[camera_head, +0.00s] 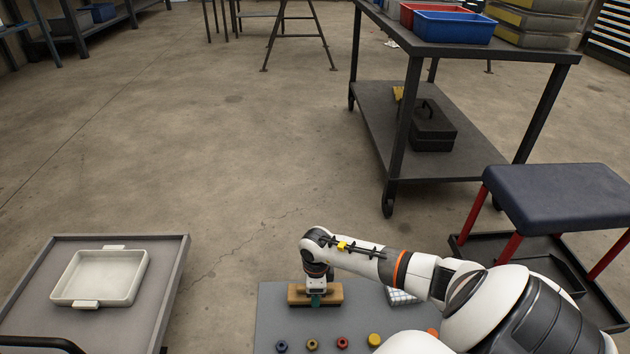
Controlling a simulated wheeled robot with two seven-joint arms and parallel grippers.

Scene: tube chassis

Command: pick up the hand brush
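The hand brush appears to be the wooden, tan block (298,294) lying crosswise on a grey work surface (272,318) at the bottom middle. My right gripper (316,291) points down right at the middle of this block and hides part of it. A small teal piece shows just below the gripper; I cannot tell what it belongs to. The fingers are too small and covered to tell whether they are closed on the block. My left gripper is not in view.
Several small round coloured pieces (342,342) line the surface's front. A white wire basket (401,297) sits partly behind my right arm. A cart at left holds a white tray (102,278). A blue-topped stool (560,197) and a dark wheeled table (440,45) stand at right.

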